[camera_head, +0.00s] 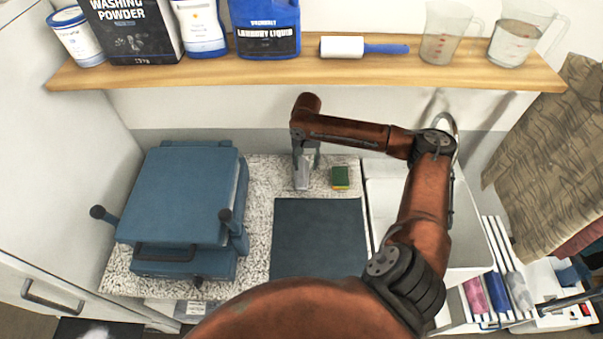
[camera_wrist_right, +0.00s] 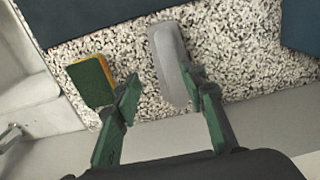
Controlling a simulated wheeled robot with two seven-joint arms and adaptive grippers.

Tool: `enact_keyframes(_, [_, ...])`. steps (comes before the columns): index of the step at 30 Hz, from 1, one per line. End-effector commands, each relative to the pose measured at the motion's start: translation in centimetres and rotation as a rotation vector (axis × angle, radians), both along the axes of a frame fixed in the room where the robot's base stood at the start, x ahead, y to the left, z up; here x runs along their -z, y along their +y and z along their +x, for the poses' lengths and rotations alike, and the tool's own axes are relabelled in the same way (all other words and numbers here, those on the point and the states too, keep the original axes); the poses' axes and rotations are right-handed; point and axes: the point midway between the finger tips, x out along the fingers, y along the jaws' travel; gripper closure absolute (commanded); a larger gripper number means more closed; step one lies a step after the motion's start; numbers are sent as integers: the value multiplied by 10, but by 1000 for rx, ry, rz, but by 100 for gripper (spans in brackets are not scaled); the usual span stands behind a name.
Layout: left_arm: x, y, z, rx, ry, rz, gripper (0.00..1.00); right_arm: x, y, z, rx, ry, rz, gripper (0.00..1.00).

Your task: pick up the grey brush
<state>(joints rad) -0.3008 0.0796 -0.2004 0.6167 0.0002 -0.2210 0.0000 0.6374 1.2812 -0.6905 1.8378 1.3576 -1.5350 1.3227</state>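The grey brush (camera_head: 302,174) lies on the speckled counter, behind the dark mat. In the right wrist view the brush (camera_wrist_right: 170,62) is a long, smooth, rounded grey shape. My right gripper (camera_head: 305,155) is over the brush, pointing down. In the wrist view its green fingers (camera_wrist_right: 164,84) are spread apart. The near end of the brush shows between the fingertips, close to the right-hand finger; whether it touches is unclear. The gripper hides part of the brush in the head view. My left gripper is not in view.
A green and yellow sponge (camera_head: 340,178) lies just right of the brush. A blue press (camera_head: 180,195) stands left, the dark mat (camera_head: 318,235) in front, a white sink (camera_head: 383,185) right. A wooden shelf (camera_head: 300,70) with laundry supplies runs above.

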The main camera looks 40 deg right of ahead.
Motion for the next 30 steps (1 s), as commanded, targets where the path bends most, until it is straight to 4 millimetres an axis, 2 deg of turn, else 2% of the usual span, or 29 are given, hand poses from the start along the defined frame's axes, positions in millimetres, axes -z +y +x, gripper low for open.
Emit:
enact_keyframes(3, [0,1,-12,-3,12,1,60,22,-1,17,0,8,4,62])
enact_keyframes(6, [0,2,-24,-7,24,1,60,38,1,21,-6,10,5,62])
enact_keyframes(8, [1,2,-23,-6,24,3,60,43,1,21,-6,10,3,62])
enact_keyframes(14, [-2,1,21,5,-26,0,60,43,-1,15,-3,4,2,62])
enact_keyframes(17, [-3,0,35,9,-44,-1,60,43,-2,16,-2,6,2,67])
enact_keyframes(19, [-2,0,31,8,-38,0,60,44,-2,17,-3,8,3,71])
enact_keyframes(25, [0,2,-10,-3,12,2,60,44,0,20,-5,9,3,85])
enact_keyframes(30, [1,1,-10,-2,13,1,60,44,-1,19,-4,9,2,97])
